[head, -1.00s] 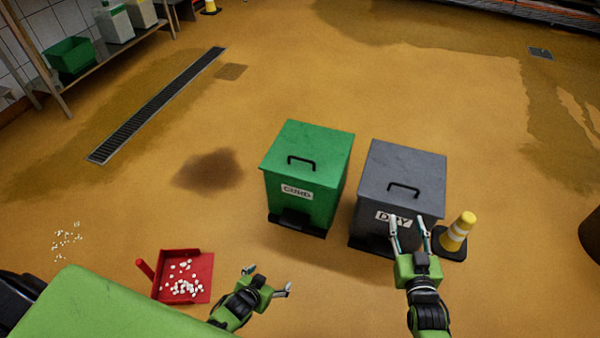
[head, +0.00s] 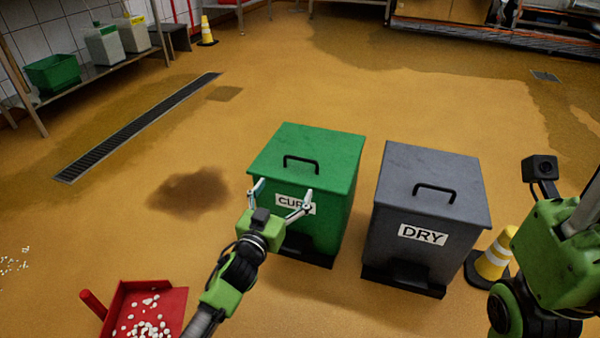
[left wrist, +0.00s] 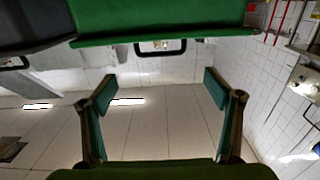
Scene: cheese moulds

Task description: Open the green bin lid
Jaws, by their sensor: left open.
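The green bin (head: 335,205) stands in the middle of the head view. Its label reads CURD and is partly covered by my gripper. Its green lid (head: 325,145) is shut, with a black handle (head: 301,163) on top. My left gripper (head: 283,191) is open and empty at the bin's front, its fingertips below the handle in the picture. In the left wrist view the open fingers (left wrist: 160,85) are empty, with the lid's green edge (left wrist: 160,22) and the handle (left wrist: 160,47) beyond them. My right arm is at the right edge; its fingers do not show.
A grey bin (head: 425,215) labelled DRY stands right of the green bin, with a yellow cone (head: 494,258) beside it. A red dustpan (head: 170,300) with white bits lies at the lower left. Floor behind the bins is clear.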

